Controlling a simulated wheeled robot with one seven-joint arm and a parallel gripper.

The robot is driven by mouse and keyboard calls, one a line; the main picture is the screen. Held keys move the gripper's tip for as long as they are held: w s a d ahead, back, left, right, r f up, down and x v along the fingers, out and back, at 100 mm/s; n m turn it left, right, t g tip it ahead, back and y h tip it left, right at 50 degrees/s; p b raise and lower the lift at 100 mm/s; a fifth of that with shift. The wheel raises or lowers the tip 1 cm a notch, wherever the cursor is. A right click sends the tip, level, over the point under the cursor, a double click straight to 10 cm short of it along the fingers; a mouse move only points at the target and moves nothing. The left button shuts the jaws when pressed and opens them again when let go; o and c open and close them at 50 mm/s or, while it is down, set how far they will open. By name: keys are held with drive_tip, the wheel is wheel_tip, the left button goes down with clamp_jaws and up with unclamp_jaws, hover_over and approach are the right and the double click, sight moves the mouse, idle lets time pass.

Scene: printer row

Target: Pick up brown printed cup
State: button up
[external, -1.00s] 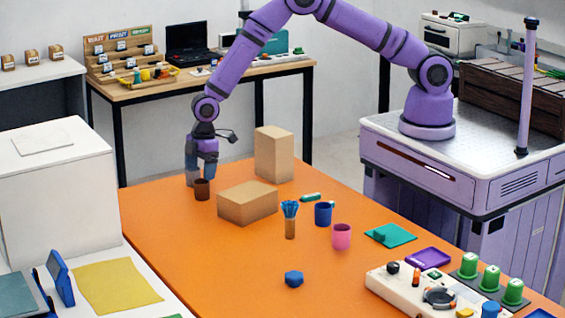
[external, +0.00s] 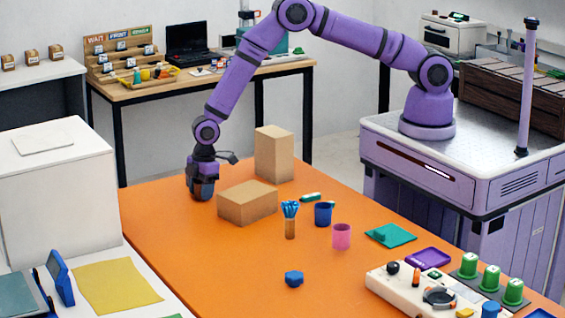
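My gripper (external: 201,190) is low over the orange table, left of the flat cardboard box. It points down at the spot where the brown cup stood in the earlier frame. The brown cup is now hidden by the gripper, so I cannot tell whether the fingers are around it, beside it or touching it. The fingers are too small and dark to show whether they are open or shut.
A low cardboard box (external: 247,204) is close on the right, with a tall box (external: 274,154) behind it. A pen holder (external: 290,228), a blue cup (external: 323,214) and a pink cup (external: 341,236) stand farther right. The orange table (external: 190,250) is clear in front.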

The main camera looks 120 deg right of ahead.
drive_tip(key=c, duration=0.3)
